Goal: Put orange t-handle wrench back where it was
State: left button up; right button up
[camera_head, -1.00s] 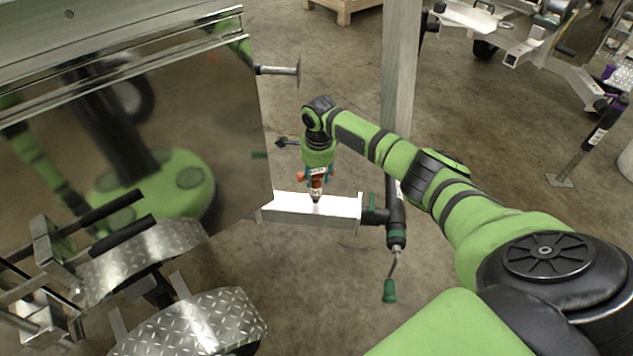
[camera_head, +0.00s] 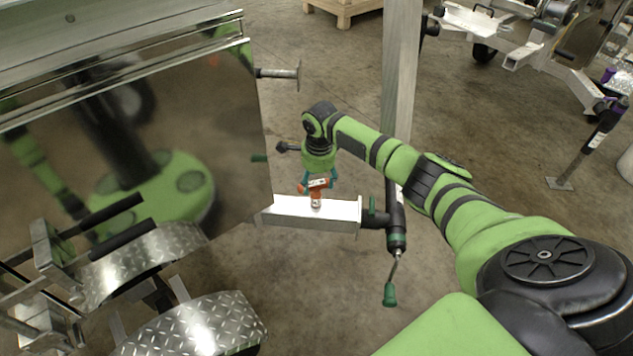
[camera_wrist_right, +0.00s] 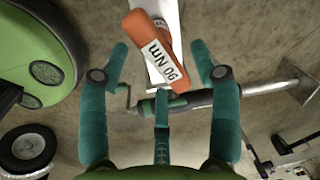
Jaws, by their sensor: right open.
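The orange t-handle wrench (camera_head: 316,197) stands on the bright metal beam (camera_head: 340,209) that sticks out from the trailer. In the right wrist view its orange handle (camera_wrist_right: 168,74) carries a white label reading "90 Nm" and lies tilted between the spread fingertips. My right gripper (camera_head: 319,181) is just above the wrench, pointing down. In the wrist view its teal fingers (camera_wrist_right: 160,50) are apart, with a gap on both sides of the handle. The wrench's lower end is hidden in the wrist view. My left gripper is not in view.
A jack with a green-handled crank (camera_head: 389,293) hangs at the beam's right end. A grey post (camera_head: 400,75) rises behind my arm. The shiny trailer panel (camera_head: 130,140) and tread-plate fenders (camera_head: 195,325) fill the left. Open floor lies below the beam.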

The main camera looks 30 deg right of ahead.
aim_at(318, 193)
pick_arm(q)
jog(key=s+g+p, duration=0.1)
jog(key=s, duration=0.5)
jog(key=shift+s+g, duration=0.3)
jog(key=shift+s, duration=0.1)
pick_arm(e)
notch_tip(318, 193, up, 10)
jog(key=s, duration=0.1)
jog(key=shift+f, duration=0.15)
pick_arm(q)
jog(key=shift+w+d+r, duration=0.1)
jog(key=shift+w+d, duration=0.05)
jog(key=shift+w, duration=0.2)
pick_arm(e)
jog(key=shift+a, duration=0.1)
